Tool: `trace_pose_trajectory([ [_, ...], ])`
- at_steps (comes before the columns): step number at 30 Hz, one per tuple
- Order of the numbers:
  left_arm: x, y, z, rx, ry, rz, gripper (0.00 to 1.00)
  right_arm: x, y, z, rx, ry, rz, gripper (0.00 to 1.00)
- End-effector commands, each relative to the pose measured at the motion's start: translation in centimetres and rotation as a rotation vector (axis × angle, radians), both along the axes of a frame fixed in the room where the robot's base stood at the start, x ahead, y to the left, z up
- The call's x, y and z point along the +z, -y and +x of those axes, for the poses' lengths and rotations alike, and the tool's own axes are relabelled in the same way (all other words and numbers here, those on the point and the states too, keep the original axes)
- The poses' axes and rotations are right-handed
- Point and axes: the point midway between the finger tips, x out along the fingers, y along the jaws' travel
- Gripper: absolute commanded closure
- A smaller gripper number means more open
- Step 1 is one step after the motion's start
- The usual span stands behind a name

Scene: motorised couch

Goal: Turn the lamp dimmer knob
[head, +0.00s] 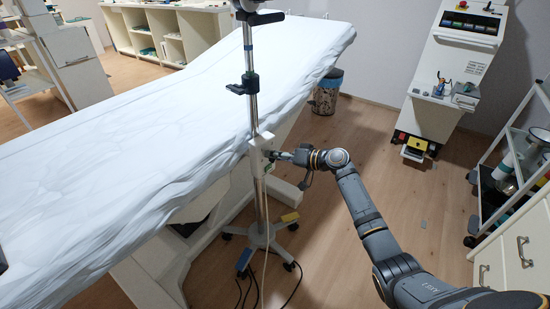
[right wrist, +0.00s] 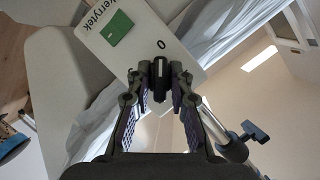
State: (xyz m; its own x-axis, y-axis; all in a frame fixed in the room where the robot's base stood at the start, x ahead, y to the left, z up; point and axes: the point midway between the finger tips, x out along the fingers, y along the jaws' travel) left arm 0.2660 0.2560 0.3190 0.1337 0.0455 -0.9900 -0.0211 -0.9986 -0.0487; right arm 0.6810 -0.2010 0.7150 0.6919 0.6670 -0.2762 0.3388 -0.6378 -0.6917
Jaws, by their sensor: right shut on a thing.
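The lamp stand's pole (head: 252,100) rises beside the couch. A white control box (head: 262,143) is fixed to it. In the right wrist view the box's pale face (right wrist: 150,33) carries printed lettering, a green patch and a "0" mark. A black dimmer knob (right wrist: 159,82) stands out from this face. My right gripper (head: 277,155) reaches the box from the right; in the right wrist view its fingers (right wrist: 160,92) are closed around the knob. The knob is too small to make out in the head view. My left gripper is not in view.
The couch (head: 120,150) with a white sheet fills the left. The stand's wheeled base (head: 262,237) and cables are on the floor below. A white machine (head: 455,70) and a trolley (head: 500,185) stand at right. A bin (head: 327,92) is behind. Floor between is clear.

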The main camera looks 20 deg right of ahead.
Motion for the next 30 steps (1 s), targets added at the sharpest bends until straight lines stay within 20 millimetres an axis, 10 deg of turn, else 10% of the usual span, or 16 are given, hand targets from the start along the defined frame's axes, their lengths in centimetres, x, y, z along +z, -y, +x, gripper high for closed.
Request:
trace_pose_trajectory([
  [16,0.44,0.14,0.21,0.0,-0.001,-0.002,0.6,-0.09,0.05,-0.02,0.0,-0.012,0.019,1.0],
  [17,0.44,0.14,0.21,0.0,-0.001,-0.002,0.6,-0.09,0.05,-0.02,0.0,-0.012,0.019,0.77],
  [21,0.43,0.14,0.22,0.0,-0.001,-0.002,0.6,-0.08,0.05,-0.01,0.0,-0.011,0.018,0.58],
  [30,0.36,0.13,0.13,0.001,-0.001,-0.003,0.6,-0.03,0.1,-0.06,-0.001,-0.011,0.018,0.57],
])
